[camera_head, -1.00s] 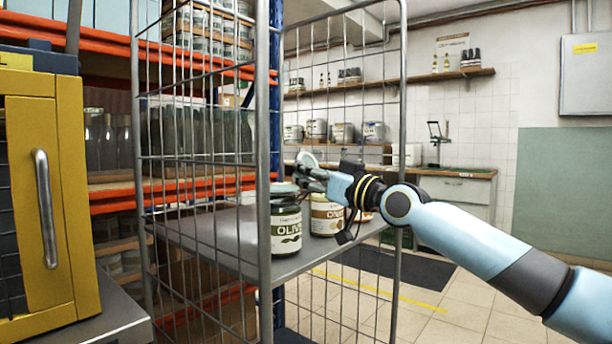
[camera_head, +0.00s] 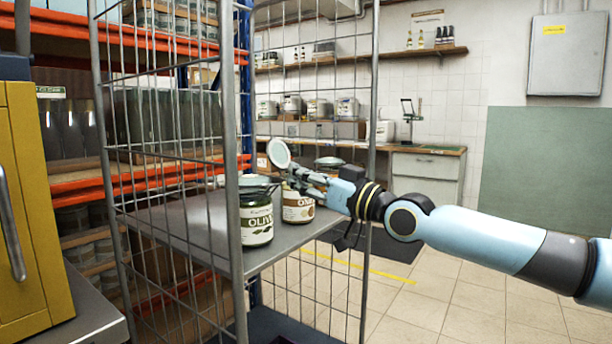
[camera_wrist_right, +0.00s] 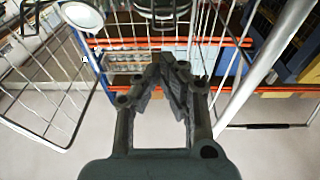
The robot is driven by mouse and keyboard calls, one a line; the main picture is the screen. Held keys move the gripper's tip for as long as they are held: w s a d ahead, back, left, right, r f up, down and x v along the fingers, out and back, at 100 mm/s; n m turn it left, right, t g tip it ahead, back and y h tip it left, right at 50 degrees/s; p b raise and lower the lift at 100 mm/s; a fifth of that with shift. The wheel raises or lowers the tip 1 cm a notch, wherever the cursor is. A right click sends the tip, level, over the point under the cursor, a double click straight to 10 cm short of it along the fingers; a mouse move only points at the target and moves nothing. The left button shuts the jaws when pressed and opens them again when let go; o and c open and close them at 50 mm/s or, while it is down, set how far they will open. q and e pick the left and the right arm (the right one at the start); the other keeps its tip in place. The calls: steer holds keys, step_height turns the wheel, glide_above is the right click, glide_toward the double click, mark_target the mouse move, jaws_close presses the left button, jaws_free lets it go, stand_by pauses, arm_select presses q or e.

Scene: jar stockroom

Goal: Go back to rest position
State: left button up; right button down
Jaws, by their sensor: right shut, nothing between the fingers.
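My right gripper (camera_head: 292,178) is shut and empty. It hovers above the grey shelf of the wire cage trolley, right of the jar labelled OLIVE (camera_head: 256,222) and above the second jar (camera_head: 298,205). The OLIVE jar stands upright with its lid on. In the right wrist view the two fingers of my gripper (camera_wrist_right: 166,62) come together at the tips with nothing between them. The lower part of a jar (camera_wrist_right: 160,8) shows at the top edge there. My left gripper is out of view.
The wire cage trolley (camera_head: 235,150) has a post between me and the shelf. A pale round disc (camera_head: 279,153) shows behind the gripper. A yellow cabinet (camera_head: 40,200) stands at left, racks behind. The tiled floor (camera_head: 480,290) at right is open.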

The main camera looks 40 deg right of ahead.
steer(key=s+d+f+m+g+h+p, duration=0.1)
steer(key=s+f+h, duration=0.1)
steer(key=f, duration=0.7)
steer(key=s+d+f+m+g+h, duration=0.1)
steer(key=s+d+f+m+g, duration=0.15)
steer(key=f, duration=0.55)
steer(key=s+d+f+m+g+h+p, duration=0.1)
steer(key=s+f+h, duration=0.15)
steer(key=f, duration=0.65)
steer(key=s+a+f+g, duration=0.1)
steer(key=s+f+g, duration=0.1)
steer(key=s+f, duration=0.55)
steer(key=s+a+f+g, duration=0.15)
steer(key=s+f, duration=0.25)
steer(key=f, duration=0.6)
steer(key=s+a+f+g+p, duration=0.1)
steer(key=s+a+f+g, duration=0.2)
steer(key=s+f, duration=0.45)
steer(key=s+a+f+g, duration=0.2)
steer(key=s+f, duration=0.4)
steer(key=s, duration=0.3)
steer(key=s+a+f+g, duration=0.2)
steer(key=s, duration=0.5)
steer(key=s+a+f+n+g, duration=0.1)
steer(key=s+a+f+g, duration=0.1)
steer(key=s, duration=0.5)
steer(key=s+a+f+n+g, duration=0.1)
steer(key=s+a+f+g, duration=0.1)
steer(key=s, duration=0.5)
steer(key=shift+s+f, duration=0.4)
